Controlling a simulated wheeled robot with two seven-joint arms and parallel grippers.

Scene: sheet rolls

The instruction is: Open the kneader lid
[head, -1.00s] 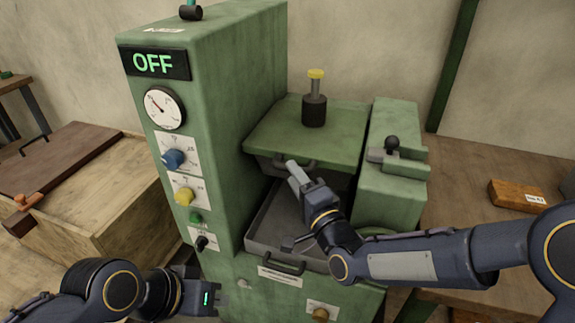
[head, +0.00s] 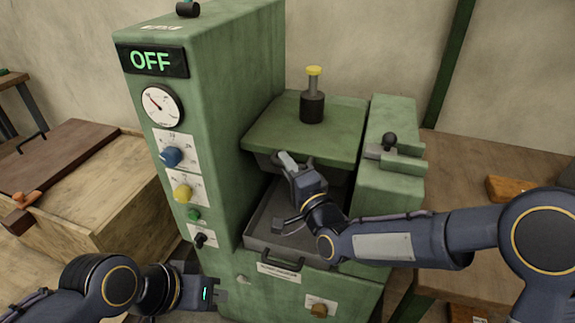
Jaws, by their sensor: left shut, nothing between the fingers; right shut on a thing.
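The green kneader (head: 222,160) stands in the middle of the head view, and its display reads OFF. Its flat green lid (head: 281,133) carries a black post with a yellow top (head: 313,95). The lid sits above a grey tray (head: 262,228), with a dark gap between them. My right gripper (head: 287,160) is shut at the lid's front edge, on the lid handle (head: 306,162), which it largely hides. My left gripper (head: 219,289) is shut and empty, low in front of the kneader's panel.
A black-knobbed latch block (head: 389,146) stands right of the lid. A wooden chest (head: 110,190) is at the left. A brown block (head: 508,189) lies on the wooden table (head: 465,165) at the right. The tray has a front handle (head: 281,262).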

